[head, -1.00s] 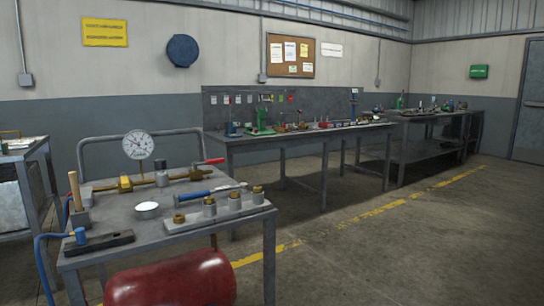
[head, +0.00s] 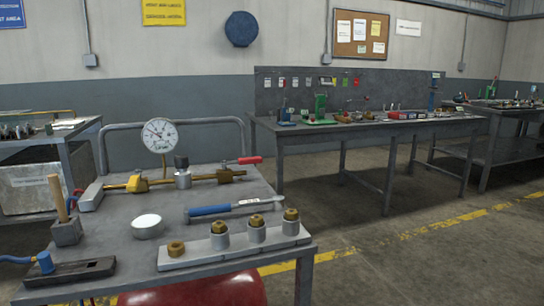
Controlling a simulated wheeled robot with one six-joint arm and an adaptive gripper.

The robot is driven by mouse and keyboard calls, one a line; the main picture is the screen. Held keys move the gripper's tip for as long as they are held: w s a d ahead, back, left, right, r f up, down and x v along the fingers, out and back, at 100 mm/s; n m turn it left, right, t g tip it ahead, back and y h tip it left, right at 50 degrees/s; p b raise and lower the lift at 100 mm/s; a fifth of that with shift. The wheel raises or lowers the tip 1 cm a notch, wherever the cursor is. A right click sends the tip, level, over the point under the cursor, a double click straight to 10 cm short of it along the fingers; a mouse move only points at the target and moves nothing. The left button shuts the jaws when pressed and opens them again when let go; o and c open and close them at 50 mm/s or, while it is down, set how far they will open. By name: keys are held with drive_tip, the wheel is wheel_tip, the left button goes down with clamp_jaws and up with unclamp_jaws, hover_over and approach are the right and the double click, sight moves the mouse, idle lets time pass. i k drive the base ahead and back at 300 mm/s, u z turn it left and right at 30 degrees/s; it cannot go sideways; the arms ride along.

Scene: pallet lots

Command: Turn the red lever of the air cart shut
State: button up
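The air cart (head: 120,225) is a grey metal table with a tube rail behind it and a red tank (head: 200,292) below, in the head view at the lower left. A brass pipe with fittings (head: 195,178) runs along the back of its top. The red lever (head: 249,160) is at the pipe's right end and points right, roughly along the pipe. A round white gauge (head: 160,135) stands upright over the pipe's left part. My gripper is not in the head view.
On the cart top lie a blue-handled tool (head: 210,210), a white round tin (head: 147,226), a hammer (head: 65,225) and a grey block with brass fittings (head: 235,245). A long workbench (head: 370,125) stands behind at the right. The floor (head: 420,265) right of the cart is clear.

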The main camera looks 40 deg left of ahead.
sight(241, 161)
drive_tip(key=u, duration=0.2)
drive_tip(key=i, duration=0.75)
drive_tip(key=u, duration=0.85)
drive_tip(key=i, duration=0.45)
drive_tip(key=u, duration=0.4)
